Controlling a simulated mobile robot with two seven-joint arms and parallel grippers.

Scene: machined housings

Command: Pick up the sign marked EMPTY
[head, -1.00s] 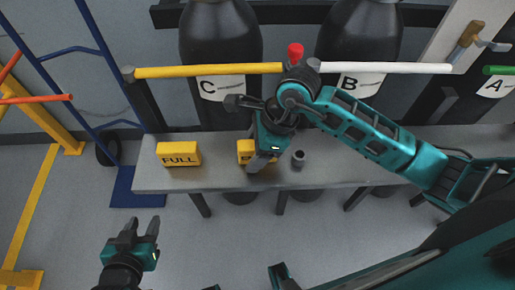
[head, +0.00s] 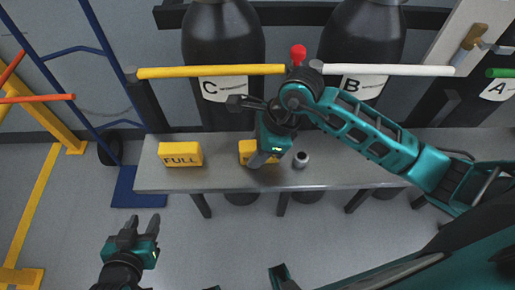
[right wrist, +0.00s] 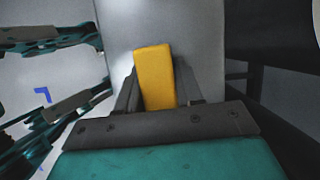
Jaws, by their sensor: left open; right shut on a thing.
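A yellow sign (head: 245,147) on the grey bench is mostly hidden behind my right gripper (head: 262,160) in the head view, and its lettering cannot be read. In the right wrist view the yellow sign (right wrist: 155,78) sits between the two fingers of my right gripper (right wrist: 157,95), which is shut on it. Whether it is lifted off the bench cannot be told. A second yellow sign marked FULL (head: 180,154) stands on the bench to the left. My left gripper (head: 139,226) is open and empty, low at the left in front of the bench.
The grey bench (head: 345,173) also bears a small dark cylinder (head: 300,159) just right of my right gripper. Dark gas cylinders labelled C (head: 222,50) and B (head: 361,45) stand behind it, with yellow and white bars across. A blue frame (head: 125,185) stands at the left.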

